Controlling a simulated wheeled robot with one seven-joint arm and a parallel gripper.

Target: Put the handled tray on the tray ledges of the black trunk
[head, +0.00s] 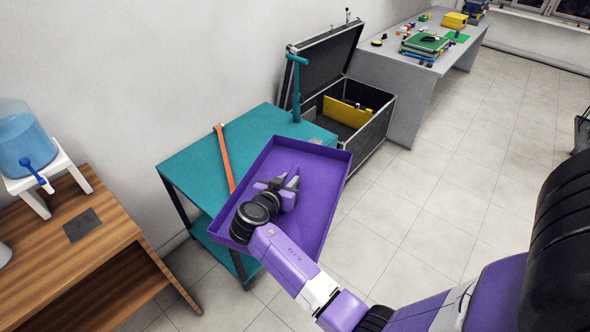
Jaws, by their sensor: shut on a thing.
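The handled tray (318,202) is a shallow purple tray with raised walls. It is in the air in front of the teal table, slightly tilted in the picture. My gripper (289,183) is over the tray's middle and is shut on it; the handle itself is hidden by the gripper. The black trunk (377,132) stands open on the floor behind the tray, its lid (325,62) raised against the wall. A yellow panel (345,112) shows inside it. The tray ledges cannot be made out from here. The tray is apart from the trunk, to its front left.
A teal table (190,165) carries an orange-red bar (223,155) and a teal upright post (296,88). A wooden cabinet (105,225) with a water dispenser (25,140) stands left. A grey workbench (410,85) with small items stands beyond the trunk.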

